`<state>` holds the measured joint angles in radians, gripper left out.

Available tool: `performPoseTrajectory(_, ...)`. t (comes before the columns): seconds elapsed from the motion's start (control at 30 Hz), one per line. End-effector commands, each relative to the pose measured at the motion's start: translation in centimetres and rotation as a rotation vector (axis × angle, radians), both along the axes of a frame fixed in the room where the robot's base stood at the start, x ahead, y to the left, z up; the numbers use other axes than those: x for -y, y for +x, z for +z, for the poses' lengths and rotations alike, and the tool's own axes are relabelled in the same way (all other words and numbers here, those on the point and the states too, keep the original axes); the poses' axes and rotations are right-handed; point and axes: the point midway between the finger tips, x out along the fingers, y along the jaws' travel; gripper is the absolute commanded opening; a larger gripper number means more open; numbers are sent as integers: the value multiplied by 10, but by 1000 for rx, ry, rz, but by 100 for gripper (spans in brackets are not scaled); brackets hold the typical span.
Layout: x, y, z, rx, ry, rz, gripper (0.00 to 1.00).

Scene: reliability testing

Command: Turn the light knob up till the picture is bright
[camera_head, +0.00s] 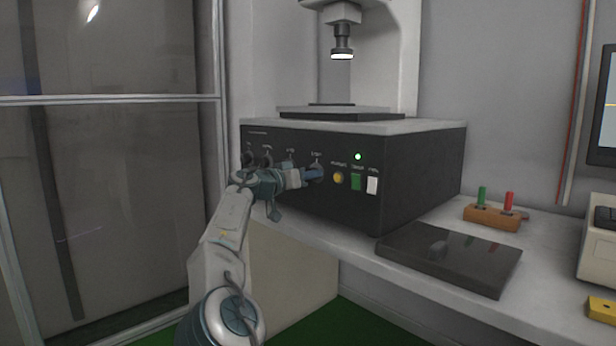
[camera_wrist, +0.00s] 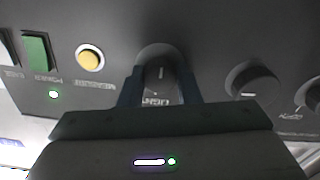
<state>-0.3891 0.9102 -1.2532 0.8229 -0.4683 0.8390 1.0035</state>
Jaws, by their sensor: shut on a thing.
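The light knob (camera_wrist: 160,62) is a dark round knob on the front panel of a black instrument box (camera_head: 420,170). Its label "LIGHT" shows beside it in the wrist view, which is upside down. A pale mark line shows on the knob. My gripper (camera_wrist: 160,92) has its two blue fingers on either side of the knob, shut on it. In the head view my gripper (camera_head: 312,175) reaches the panel from the left and hides most of the knob. A monitor (camera_head: 609,110) is cut off at the right edge; little of its picture shows.
A yellow button (camera_head: 338,178), a green switch (camera_head: 355,182) and a white switch (camera_head: 372,185) sit right of the knob. Another knob (camera_wrist: 252,80) is close beside my fingers. A dark flat plate (camera_head: 450,258) and a wooden block (camera_head: 492,217) with pegs lie on the bench.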

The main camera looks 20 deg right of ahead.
Motion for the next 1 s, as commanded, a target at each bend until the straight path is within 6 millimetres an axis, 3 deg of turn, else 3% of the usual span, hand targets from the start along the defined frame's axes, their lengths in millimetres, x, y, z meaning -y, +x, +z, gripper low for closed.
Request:
performPoseTrajectory(0.03,-1,0,0,0,0,2,39)
performPoseTrajectory(0.1,-1,0,0,0,0,2,52)
performPoseTrajectory(0.5,-6,-2,0,-1,1,1,52)
performPoseTrajectory(1.0,-82,-29,1,-1,1,4,52)
